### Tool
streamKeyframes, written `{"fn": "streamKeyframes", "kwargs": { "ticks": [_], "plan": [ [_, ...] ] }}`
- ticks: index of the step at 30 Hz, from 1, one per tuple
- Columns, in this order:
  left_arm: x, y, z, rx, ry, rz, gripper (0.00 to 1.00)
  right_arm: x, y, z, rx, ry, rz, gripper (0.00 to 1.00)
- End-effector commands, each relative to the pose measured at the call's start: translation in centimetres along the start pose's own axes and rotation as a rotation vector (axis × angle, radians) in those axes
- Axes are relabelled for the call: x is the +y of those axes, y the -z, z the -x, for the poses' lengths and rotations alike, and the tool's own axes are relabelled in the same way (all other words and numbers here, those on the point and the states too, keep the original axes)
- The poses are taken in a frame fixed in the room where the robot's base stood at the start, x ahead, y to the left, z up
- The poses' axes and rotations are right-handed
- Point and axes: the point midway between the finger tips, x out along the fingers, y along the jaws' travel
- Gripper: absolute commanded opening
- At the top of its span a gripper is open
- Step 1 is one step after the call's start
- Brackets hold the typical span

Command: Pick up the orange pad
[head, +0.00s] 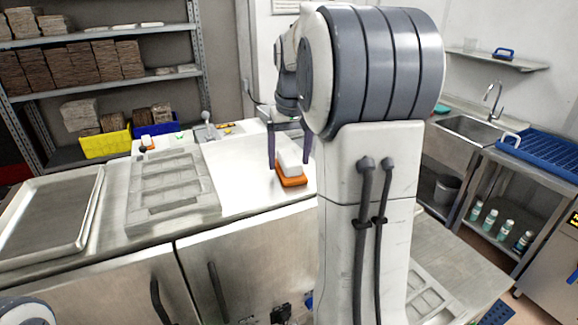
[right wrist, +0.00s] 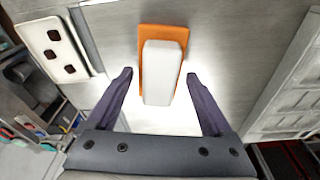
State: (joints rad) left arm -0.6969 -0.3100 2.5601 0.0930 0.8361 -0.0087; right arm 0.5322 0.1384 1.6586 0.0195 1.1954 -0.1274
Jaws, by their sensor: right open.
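The orange pad (head: 291,181) lies on the bright steel worktop in the head view, with a white block (head: 289,160) on top of it. In the right wrist view the orange pad (right wrist: 145,48) shows around the white block (right wrist: 162,72), mostly at its left and far end. My right gripper (head: 288,163) is open, its two dark fingers standing either side of the block in the head view. In the right wrist view the open fingertips (right wrist: 160,74) are apart from the block and nothing is held. My left gripper is not in view.
A grey mould tray (head: 172,189) and a metal sheet tray (head: 92,196) lie left of the pad. Yellow (head: 106,143) and blue bins stand behind. A white plate with dark squares (right wrist: 58,45) is at the left in the wrist view. My arm hides the worktop's right part.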

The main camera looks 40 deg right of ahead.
Motion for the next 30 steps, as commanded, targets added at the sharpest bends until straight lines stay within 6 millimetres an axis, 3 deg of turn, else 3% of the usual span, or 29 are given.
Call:
{"fn": "streamKeyframes", "kwargs": {
  "ticks": [16, 17, 21, 22, 30],
  "plan": [
    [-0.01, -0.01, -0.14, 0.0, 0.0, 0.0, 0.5, -0.01, -0.06, -0.42, 0.0, 0.0, 0.0, 0.85],
    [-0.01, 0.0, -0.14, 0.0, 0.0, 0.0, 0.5, -0.01, -0.06, -0.41, 0.0, 0.0, 0.0, 0.77],
    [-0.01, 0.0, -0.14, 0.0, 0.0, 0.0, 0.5, -0.01, -0.07, -0.41, -0.001, 0.0, 0.0, 0.24],
    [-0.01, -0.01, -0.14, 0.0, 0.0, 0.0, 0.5, -0.01, -0.07, -0.41, -0.001, 0.0, 0.0, 0.16],
    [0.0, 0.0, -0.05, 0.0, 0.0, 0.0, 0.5, -0.01, -0.03, -0.23, 0.0, 0.0, 0.0, 0.16]
  ]
}}
